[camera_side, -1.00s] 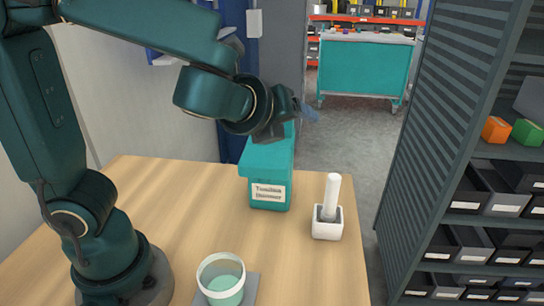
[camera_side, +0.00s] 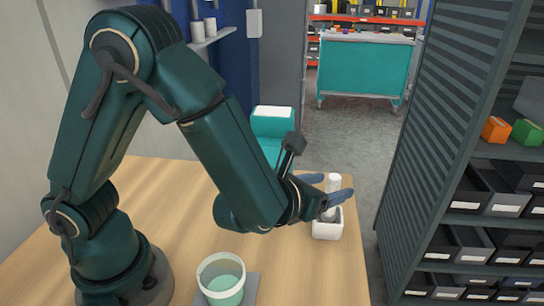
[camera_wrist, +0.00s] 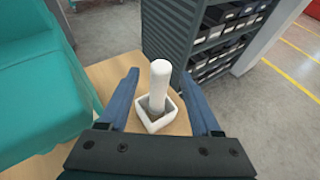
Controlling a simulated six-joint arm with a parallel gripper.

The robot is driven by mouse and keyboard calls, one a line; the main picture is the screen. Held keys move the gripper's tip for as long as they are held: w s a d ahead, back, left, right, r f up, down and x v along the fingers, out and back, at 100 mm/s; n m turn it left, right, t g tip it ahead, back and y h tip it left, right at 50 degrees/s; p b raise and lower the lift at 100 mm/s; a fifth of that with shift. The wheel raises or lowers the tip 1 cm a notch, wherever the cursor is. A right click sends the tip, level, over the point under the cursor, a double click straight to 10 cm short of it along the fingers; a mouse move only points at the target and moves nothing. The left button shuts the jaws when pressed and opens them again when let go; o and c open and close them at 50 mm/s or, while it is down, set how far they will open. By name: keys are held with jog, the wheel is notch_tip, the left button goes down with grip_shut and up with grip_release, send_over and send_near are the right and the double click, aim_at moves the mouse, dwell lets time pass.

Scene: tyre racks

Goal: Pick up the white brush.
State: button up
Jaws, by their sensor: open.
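The white brush (camera_side: 333,183) stands upright in a small white square holder (camera_side: 328,230) near the right edge of the wooden table. In the wrist view the brush (camera_wrist: 159,84) rises between my two blue fingers, with the holder (camera_wrist: 150,124) around its foot. My gripper (camera_side: 333,200) is open at the brush, with one finger on each side of its handle. In the wrist view there are gaps between the handle and the fingers. The brush's lower end is hidden inside the holder.
A teal box (camera_side: 272,130) stands behind my arm, partly hidden by it. A cup with teal contents (camera_side: 221,283) sits on a grey pad at the table's front. A grey shelf rack with black bins (camera_side: 470,190) stands to the right, beyond the table (camera_side: 180,190).

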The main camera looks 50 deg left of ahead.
jog(key=shift+x, duration=2.65)
jog(key=shift+f, duration=0.15)
jog(key=shift+c, duration=0.3)
grip_shut()
